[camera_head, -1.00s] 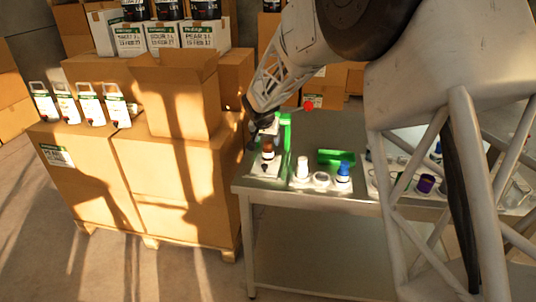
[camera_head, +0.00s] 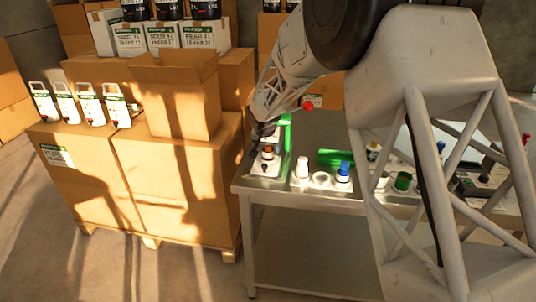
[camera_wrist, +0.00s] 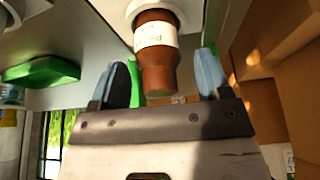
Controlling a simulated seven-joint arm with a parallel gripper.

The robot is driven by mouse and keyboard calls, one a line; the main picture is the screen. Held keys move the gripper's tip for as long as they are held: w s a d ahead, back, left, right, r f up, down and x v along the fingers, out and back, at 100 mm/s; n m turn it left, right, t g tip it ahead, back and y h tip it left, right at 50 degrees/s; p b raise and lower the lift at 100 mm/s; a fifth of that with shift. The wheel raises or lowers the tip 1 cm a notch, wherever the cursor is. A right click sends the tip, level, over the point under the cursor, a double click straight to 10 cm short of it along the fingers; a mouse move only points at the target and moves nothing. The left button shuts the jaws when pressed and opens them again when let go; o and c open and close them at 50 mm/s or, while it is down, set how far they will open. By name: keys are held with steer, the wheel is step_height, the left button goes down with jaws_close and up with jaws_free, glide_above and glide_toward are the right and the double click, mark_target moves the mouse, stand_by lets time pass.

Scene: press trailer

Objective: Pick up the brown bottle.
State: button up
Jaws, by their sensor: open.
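The brown bottle (camera_wrist: 156,65) has a white label and shows at the top middle of the wrist view, its far end at a round white piece (camera_wrist: 140,8). My gripper (camera_wrist: 168,85) is open, with one blue-grey finger on each side of the bottle and visible gaps between them. In the head view the bottle (camera_head: 267,152) stands on a light plate at the left end of the metal table (camera_head: 310,188). My gripper (camera_head: 262,133) is right at it there, dark and small, partly covering it.
A white bottle (camera_head: 302,167), a white ring (camera_head: 321,179) and a blue-capped bottle (camera_head: 343,171) stand to the right. A green tray (camera_head: 330,157) lies behind them. Stacked cardboard boxes (camera_head: 175,185) stand left of the table. My arm hides part of the table's right side.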

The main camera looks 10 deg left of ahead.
stand_by(0.5)
steer(key=c, duration=1.1)
steer(key=shift+r, duration=0.7)
step_height(320, 180, up, 2)
steer(key=shift+r, duration=0.1)
steer(key=s+d, duration=0.2)
steer(key=s, duration=0.3)
steer(key=s+d+r, duration=0.1)
steer(key=s+d, duration=0.1)
steer(key=s, duration=0.3)
steer(key=s+d, duration=0.2)
steer(key=s, duration=0.2)
steer(key=shift+s+r, duration=0.2)
steer(key=shift+s, duration=0.2)
